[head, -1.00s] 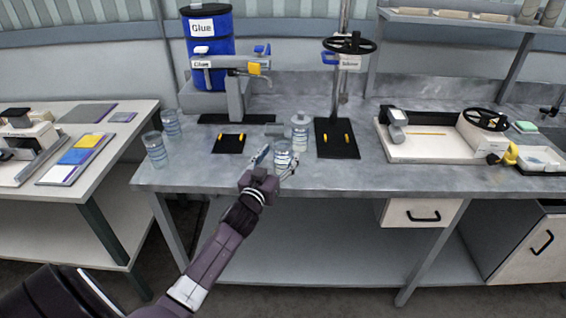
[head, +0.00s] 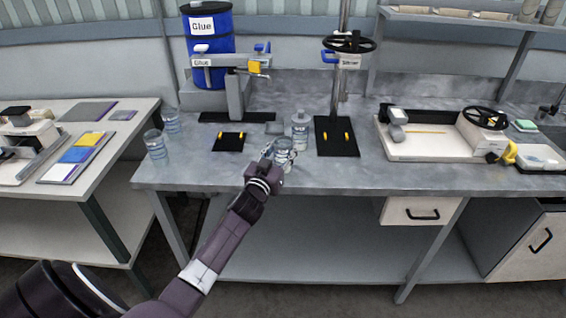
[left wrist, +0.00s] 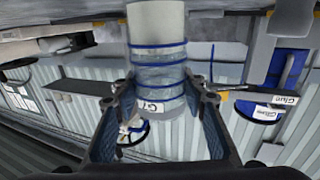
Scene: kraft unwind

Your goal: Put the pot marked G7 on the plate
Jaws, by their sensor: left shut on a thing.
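The clear pot marked G7 (left wrist: 160,76), with blue rings and a white label, stands between the fingers of my left gripper (left wrist: 160,112) in the left wrist view. My left gripper (head: 280,155) is shut on it near the bench's front edge; the pot (head: 284,146) is partly hidden by the gripper in the head view. I cannot tell whether the pot touches the bench. A black plate with yellow marks (head: 229,141) lies under the glue dispenser, and another (head: 337,138) under the stirrer. Both are empty. My right gripper is not in view.
A similar pot (head: 300,132) stands just behind, between the plates. Two more pots (head: 156,147) stand at the bench's left end. The glue dispenser (head: 235,92) and stirrer column (head: 341,85) rise over the plates. A white tray machine (head: 430,150) sits at the right.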

